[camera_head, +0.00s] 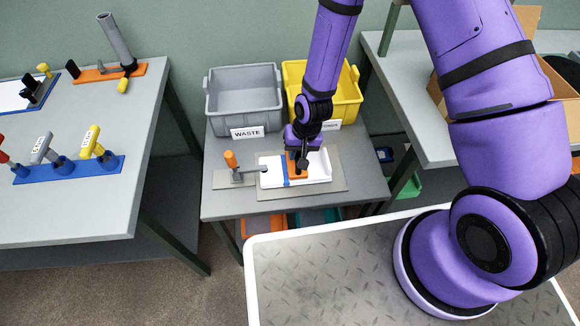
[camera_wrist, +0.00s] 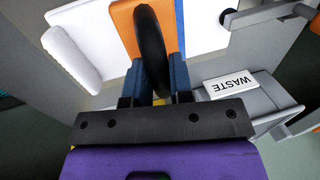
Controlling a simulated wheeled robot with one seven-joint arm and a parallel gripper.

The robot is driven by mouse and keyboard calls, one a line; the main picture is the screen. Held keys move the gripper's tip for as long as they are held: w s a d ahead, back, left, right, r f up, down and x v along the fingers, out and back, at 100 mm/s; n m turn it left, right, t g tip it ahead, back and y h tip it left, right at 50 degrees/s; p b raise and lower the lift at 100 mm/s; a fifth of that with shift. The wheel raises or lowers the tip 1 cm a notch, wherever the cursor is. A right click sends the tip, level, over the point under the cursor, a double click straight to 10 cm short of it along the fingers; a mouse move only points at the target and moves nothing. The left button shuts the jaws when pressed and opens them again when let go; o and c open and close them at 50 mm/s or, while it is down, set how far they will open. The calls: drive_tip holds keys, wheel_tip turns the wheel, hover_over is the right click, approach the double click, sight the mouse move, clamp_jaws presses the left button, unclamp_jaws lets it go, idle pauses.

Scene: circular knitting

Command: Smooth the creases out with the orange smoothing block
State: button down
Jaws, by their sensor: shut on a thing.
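The orange smoothing block (camera_head: 296,175) lies on a white piece (camera_head: 319,168) on the small grey table, just right of a blue stripe (camera_head: 285,170). In the wrist view the block (camera_wrist: 124,22) shows a black curved handle (camera_wrist: 150,45). My gripper (camera_head: 302,157) is over the block, and in the wrist view its dark blue fingers (camera_wrist: 154,75) are shut on that handle. The block appears to rest on the white piece; contact underneath is hidden. A white rounded roll (camera_wrist: 71,58) lies at one end of the white piece. I cannot make out any creases.
A toggle clamp with an orange handle (camera_head: 231,159) stands left of the white piece. A grey bin marked WASTE (camera_head: 243,95) and a yellow bin (camera_head: 349,97) stand behind. The left bench (camera_head: 70,215) holds several tools. A cardboard box (camera_head: 439,93) stands on the right bench.

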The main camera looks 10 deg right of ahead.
drive_tip(key=shift+r, duration=2.55)
drive_tip(key=shift+w+d, duration=0.1)
